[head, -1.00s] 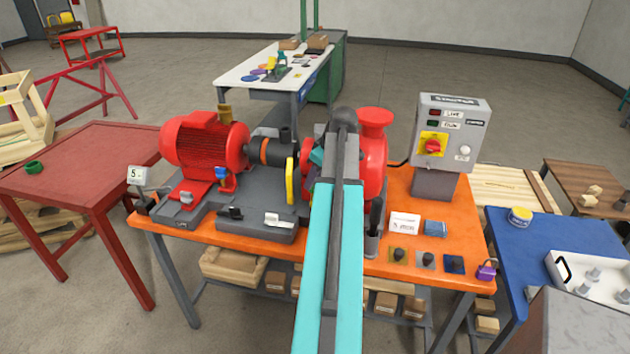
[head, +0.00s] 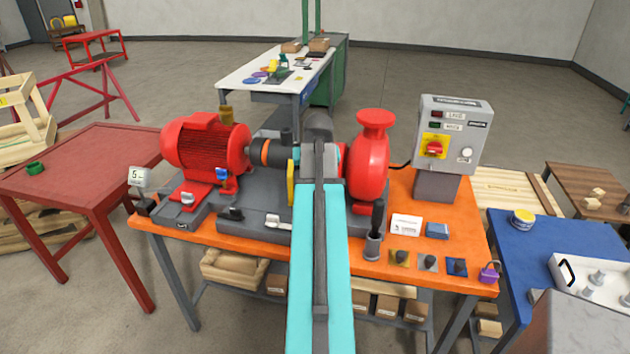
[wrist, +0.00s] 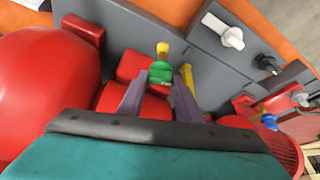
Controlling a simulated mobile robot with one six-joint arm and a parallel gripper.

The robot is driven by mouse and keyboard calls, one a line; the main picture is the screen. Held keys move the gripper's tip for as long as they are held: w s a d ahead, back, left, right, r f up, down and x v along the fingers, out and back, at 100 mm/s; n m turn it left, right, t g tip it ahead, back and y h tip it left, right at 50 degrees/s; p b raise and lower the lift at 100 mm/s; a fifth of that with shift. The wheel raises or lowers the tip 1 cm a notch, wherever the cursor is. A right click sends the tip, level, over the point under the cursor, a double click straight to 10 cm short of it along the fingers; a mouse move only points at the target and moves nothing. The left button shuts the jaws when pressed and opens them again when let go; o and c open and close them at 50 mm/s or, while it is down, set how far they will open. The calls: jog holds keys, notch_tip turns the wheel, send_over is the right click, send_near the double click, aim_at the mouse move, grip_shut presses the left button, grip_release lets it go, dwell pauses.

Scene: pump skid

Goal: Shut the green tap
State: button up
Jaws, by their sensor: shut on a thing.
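The green tap (wrist: 160,73) shows in the wrist view, with a small yellow piece at its far end, beside red pump parts. My gripper (wrist: 167,72) has its two purple-grey fingers on either side of the green tap and is shut on it. In the head view my arm hides both the green tap and the gripper fingers. How far the tap is turned is hard to tell.
A grey starter box (head: 450,135) stands right.

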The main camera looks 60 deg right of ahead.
jog(key=shift+w+a+m+g+h, duration=0.1)
jog(key=shift+m+g+h, duration=0.4)
jog(key=shift+m, duration=1.4)
jog(key=shift+g, duration=0.3)
jog(key=o, duration=1)
jog(key=shift+o, duration=0.2)
jog(key=shift+r, duration=0.1)
jog(key=b+v, duration=0.3)
jog(key=v, duration=1)
jog(key=shift+r, duration=0.35)
